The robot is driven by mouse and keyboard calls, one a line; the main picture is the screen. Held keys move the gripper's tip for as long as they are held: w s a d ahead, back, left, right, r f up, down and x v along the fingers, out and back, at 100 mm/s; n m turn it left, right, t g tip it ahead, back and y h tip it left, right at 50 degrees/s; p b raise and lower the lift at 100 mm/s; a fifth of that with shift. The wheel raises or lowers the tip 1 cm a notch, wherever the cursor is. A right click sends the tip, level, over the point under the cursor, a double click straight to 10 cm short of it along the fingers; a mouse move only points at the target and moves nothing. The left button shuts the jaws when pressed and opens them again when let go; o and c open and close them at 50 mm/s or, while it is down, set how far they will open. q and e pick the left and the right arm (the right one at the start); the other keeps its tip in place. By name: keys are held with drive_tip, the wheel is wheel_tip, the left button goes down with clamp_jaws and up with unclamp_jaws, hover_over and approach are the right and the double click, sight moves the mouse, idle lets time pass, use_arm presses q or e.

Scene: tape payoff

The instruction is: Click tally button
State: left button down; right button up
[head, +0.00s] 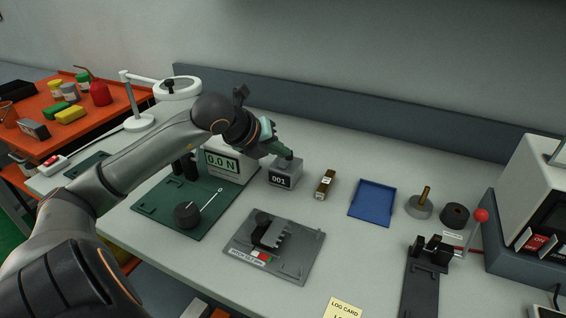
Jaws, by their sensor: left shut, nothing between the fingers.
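The tally counter (284,178) is a small grey box near the middle of the bench, with a dark display reading 001. My left arm reaches in from the left, and my left gripper (287,156) is shut and empty with its tip at the top of the counter. The gripper hides the tally button, and I cannot tell whether the tip touches it. My right gripper is not in view.
Left of the counter stands a force gauge (222,162) reading 0.0 N, with a green base (160,212). A small brown block (325,184) and a blue tray (373,201) lie to the right. A grey fixture plate (300,265) lies in front.

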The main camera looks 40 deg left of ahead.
use_arm(q)
wheel_tip(320, 180, up, 4)
drive_tip(key=shift+r+p, duration=0.25)
drive_tip(key=shift+p, duration=0.95)
drive_tip(key=shift+s, duration=0.1)
